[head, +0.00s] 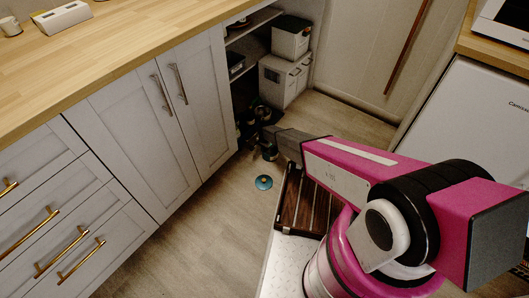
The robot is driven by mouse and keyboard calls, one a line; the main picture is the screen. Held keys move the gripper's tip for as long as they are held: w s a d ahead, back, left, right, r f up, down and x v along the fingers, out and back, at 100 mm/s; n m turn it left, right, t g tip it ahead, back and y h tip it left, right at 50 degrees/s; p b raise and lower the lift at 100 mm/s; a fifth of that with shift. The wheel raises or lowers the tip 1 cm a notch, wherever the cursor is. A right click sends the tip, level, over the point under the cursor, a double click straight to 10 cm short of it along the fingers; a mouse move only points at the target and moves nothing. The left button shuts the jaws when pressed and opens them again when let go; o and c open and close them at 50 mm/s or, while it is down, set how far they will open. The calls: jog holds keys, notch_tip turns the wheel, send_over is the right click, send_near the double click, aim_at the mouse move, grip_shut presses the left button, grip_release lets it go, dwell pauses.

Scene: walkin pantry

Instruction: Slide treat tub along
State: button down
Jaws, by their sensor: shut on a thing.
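My gripper (268,147) is low down, at the front of the open shelf bay between the cabinets and the far door. It is shut on a small dark thing that is mostly hidden by the fingers, most likely the treat tub. I cannot make out the tub's lid or sides. Several dark, round items stand close around the fingertips at the bottom of the bay. My pink arm reaches in from the right.
A small blue round thing (264,182) lies on the wood floor (205,225), nearer than my gripper. White boxes (285,80) stand in the open bay. Grey cabinets (150,120) line the left. A white appliance (470,115) stands right. The floor ahead of the cabinets is mostly clear.

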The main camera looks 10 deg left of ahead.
jog(key=shift+w+a, duration=0.2)
jog(key=shift+a, duration=0.35)
jog(key=c, duration=1.2)
grip_release()
jog(key=shift+r, duration=0.1)
notch_tip(320, 180, up, 11)
jog(key=shift+f, duration=0.2)
